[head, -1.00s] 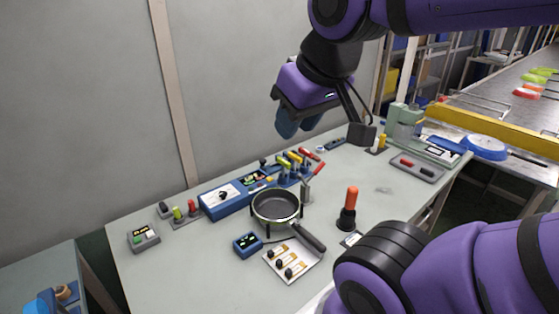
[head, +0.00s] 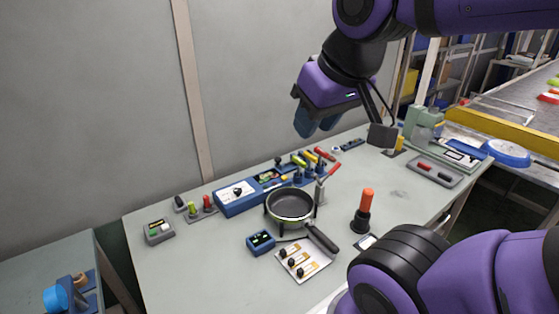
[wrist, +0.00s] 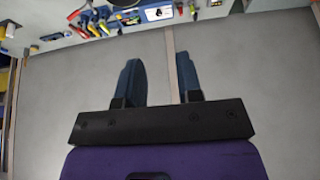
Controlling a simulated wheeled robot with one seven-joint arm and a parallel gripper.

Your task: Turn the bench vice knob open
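No part is clearly recognisable as a bench vice knob. A blue device with a tan ring (head: 62,297), on a side bench at the lower left of the head view, may be the vice; it is small and partly cut off. My gripper (head: 318,119) hangs in the air above the back of the main workbench, near the wall and far from that device. In the wrist view my gripper (wrist: 160,78) has its two dark blue fingers apart, with nothing between them.
The main workbench (head: 190,280) holds a black pan (head: 290,204), a blue control box (head: 247,194), coloured-handled tools (head: 314,163), an orange-handled tool (head: 365,208) and a green machine (head: 424,125). A gap separates it from the side bench (head: 38,262).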

